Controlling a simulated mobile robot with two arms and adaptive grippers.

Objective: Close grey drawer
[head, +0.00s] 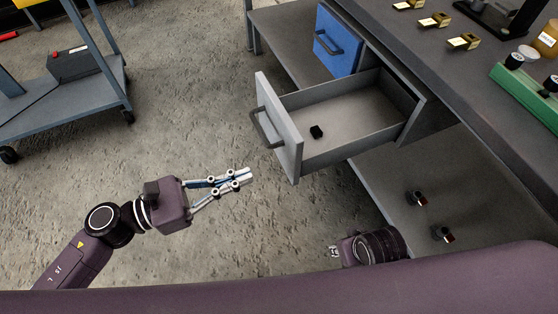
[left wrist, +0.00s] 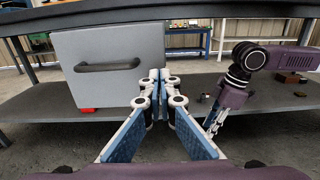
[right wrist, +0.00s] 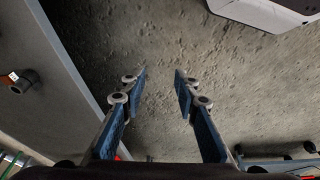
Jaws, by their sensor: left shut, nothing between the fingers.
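In the left wrist view the front panel (left wrist: 110,45) and handle (left wrist: 107,66) show at upper left. My left gripper (head: 246,174) is shut and empty, in front of and apart from the drawer front. My right gripper (right wrist: 161,75) is open and empty over the floor; in the head view it is mostly hidden.
A blue drawer (head: 336,45) sits beside the grey one. The workbench top (head: 440,75) carries brass parts (head: 464,42) and a green block (head: 525,85). A lower shelf (head: 390,180) holds small dark parts (head: 416,198). A cart (head: 70,95) stands at left; the floor between is clear.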

